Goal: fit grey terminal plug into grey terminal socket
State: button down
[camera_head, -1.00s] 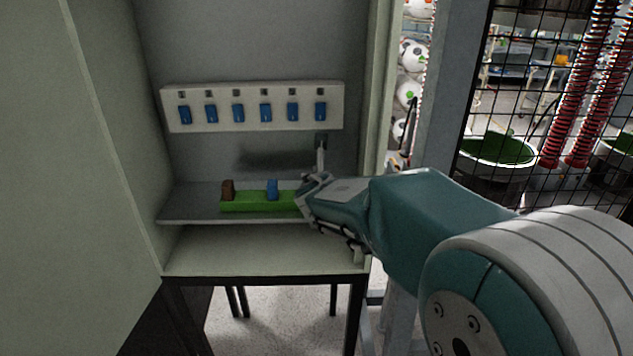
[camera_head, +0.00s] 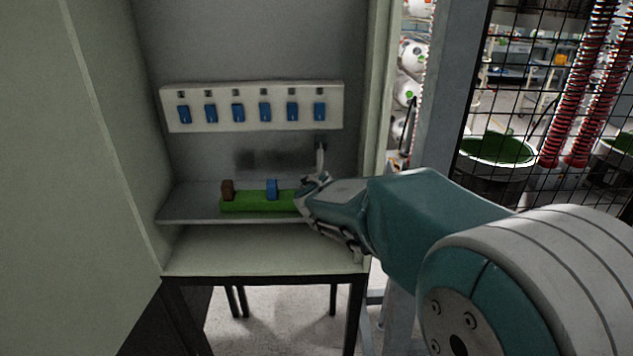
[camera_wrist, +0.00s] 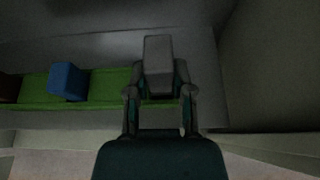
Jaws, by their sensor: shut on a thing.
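My gripper (camera_head: 308,192) is at the right end of the green rail (camera_head: 245,203) on the cabinet shelf. In the wrist view, its two fingers (camera_wrist: 159,95) are shut on the grey terminal plug (camera_wrist: 158,55), a grey block. The plug overlaps the right part of the green rail (camera_wrist: 108,82) there. I cannot tell whether it touches the rail or sits in anything. The grey socket cannot be made out, and the gripper covers the rail's right end in the head view.
A brown block (camera_head: 228,190) and a blue block (camera_head: 272,189) stand on the rail, left of my gripper. Above, a pale panel (camera_head: 252,122) carries a row of blue switches. Cabinet walls close both sides.

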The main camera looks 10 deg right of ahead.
jog(key=shift+f, duration=1.35)
jog(key=shift+c, duration=2.1)
grip_release()
jog(key=shift+s, duration=0.15)
jog(key=v, duration=1.1)
jog(key=shift+s+r, duration=0.2)
jog(key=shift+s, duration=0.1)
jog(key=shift+a, duration=0.1)
